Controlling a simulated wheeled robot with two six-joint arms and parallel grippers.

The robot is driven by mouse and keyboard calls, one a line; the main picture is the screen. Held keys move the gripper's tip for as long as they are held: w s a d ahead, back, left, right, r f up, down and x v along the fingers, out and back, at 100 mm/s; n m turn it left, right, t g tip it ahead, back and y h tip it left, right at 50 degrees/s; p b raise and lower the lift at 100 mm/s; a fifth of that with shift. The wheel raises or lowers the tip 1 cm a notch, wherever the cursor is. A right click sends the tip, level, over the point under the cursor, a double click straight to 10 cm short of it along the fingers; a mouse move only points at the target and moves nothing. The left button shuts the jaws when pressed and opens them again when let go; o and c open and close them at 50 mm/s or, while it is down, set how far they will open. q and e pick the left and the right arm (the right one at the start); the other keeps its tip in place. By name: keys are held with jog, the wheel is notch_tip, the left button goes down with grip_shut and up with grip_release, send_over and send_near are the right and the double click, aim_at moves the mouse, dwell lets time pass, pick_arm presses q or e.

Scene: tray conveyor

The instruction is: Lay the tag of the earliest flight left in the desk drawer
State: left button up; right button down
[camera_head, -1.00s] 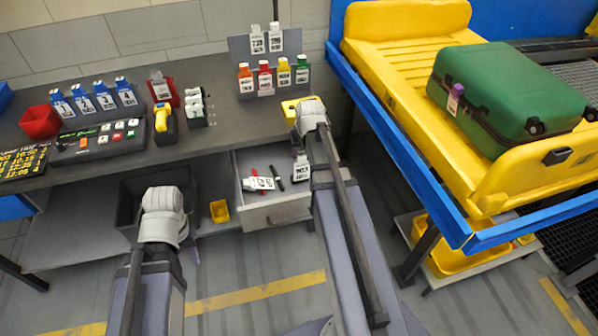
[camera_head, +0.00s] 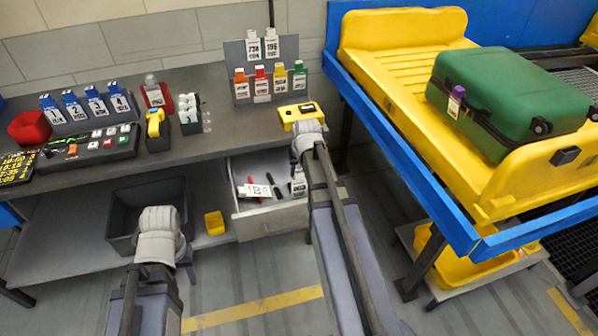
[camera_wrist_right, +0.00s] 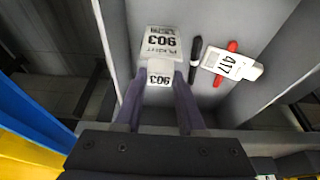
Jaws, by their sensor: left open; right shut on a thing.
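The grey drawer (camera_head: 272,222) is pulled out under the desk. A white tag marked 417 (camera_wrist_right: 232,65) lies inside over a red pen; it also shows in the head view (camera_head: 254,191). My right gripper (camera_wrist_right: 160,80) is shut on a white tag marked 903 (camera_wrist_right: 161,43), held low in the drawer. That tag also shows in the head view (camera_head: 298,187); whether it touches the drawer floor I cannot tell. My left gripper (camera_head: 190,268) is open and empty, low in front of the desk, mostly hidden by its wrist. The flight board (camera_head: 17,167) at far left shows times, partly cut off.
A black pen (camera_wrist_right: 195,55) lies between the two tags. A rack (camera_head: 242,52) with coloured and white tags stands on the desk. A dark bin (camera_head: 122,225) and small yellow box (camera_head: 214,223) are below. A green suitcase (camera_head: 500,100) sits on the yellow tray (camera_head: 395,70) at right.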

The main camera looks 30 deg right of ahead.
jog(key=shift+f, duration=0.2)
jog(key=c, duration=0.5)
grip_release()
jog(key=shift+r, duration=0.2)
jog(key=d+p+v, duration=0.1)
jog(key=p+v, duration=1)
jog(key=v, duration=0.1)
jog(key=shift+a, duration=0.45)
